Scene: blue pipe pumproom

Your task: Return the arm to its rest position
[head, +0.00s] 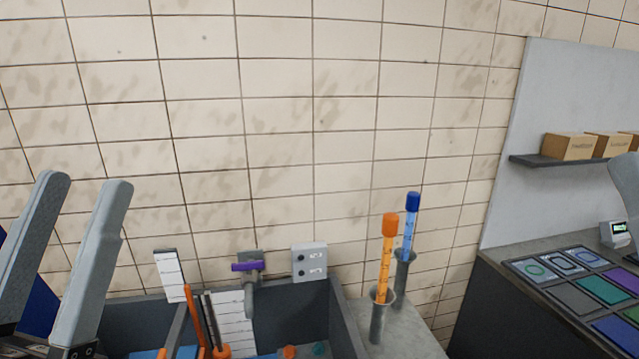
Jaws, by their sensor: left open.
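My left gripper (84,190) stands at the left side of the head view. A pale grey rounded part at the right edge may be mine, but no right gripper can be made out.
Two tubes, orange-capped (386,255) and blue-capped (410,225), stand in grey holders right of the basin. A purple-handled tap (248,268) and a switch box (310,262) are behind it. A counter with coloured panels (602,288) and a shelf with boxes (570,146) are right.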

